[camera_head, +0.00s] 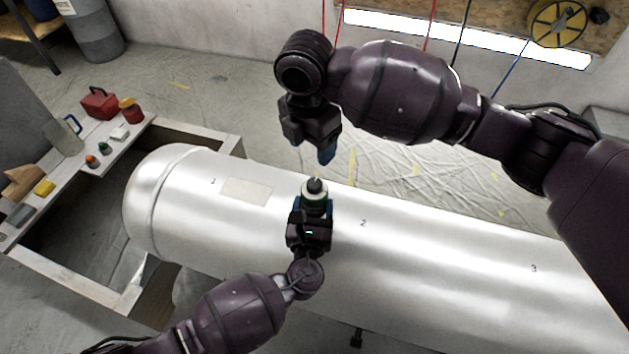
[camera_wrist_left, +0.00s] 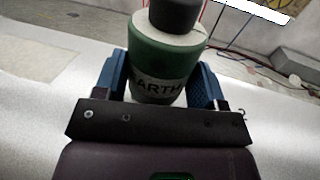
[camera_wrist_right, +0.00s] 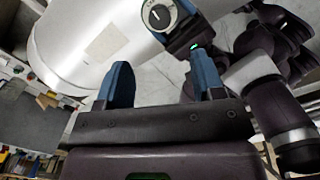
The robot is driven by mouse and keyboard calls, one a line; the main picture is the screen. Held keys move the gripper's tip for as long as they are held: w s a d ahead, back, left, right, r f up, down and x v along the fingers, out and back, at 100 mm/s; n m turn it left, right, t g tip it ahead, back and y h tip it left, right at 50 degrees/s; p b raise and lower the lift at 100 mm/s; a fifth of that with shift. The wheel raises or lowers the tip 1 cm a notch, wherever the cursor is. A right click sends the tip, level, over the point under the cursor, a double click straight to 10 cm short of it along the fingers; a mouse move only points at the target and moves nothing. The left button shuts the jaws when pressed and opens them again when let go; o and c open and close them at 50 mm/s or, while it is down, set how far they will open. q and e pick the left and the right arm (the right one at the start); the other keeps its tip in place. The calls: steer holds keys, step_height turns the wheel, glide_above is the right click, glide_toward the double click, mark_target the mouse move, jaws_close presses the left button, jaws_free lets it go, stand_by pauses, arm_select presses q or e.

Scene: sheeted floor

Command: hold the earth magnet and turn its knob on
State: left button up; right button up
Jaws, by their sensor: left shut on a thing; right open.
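The earth magnet (camera_head: 314,196) is a green and white cylinder with a black knob (camera_head: 315,186) on top. It stands on the silver tank (camera_head: 430,255), near the number 2. In the left wrist view its green body (camera_wrist_left: 160,62) carries the word EARTH. My left gripper (camera_head: 312,208) is shut on its body from the near side. In the right wrist view the knob (camera_wrist_right: 158,15) shows from above with a pale pointer line, beyond my fingers. My right gripper (camera_head: 327,157) is open and empty, above and beyond the magnet, apart from it.
A pale rectangular patch (camera_head: 246,191) lies on the tank left of the magnet. A white bench (camera_head: 118,150) at the left holds a red box (camera_head: 99,103) and several small items. Sheeted floor (camera_head: 400,180) lies behind the tank. A yellow reel (camera_head: 556,22) hangs at the back right.

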mark_target(314, 183)
steer(key=shift+n+y, duration=0.3)
steer(key=f, duration=1.1)
steer(key=shift+w+d+f, duration=0.1)
steer(key=shift+d+f, duration=0.05)
steer(key=shift+d, duration=0.05)
steer(key=shift+c, duration=0.4)
steer(key=c, duration=0.9)
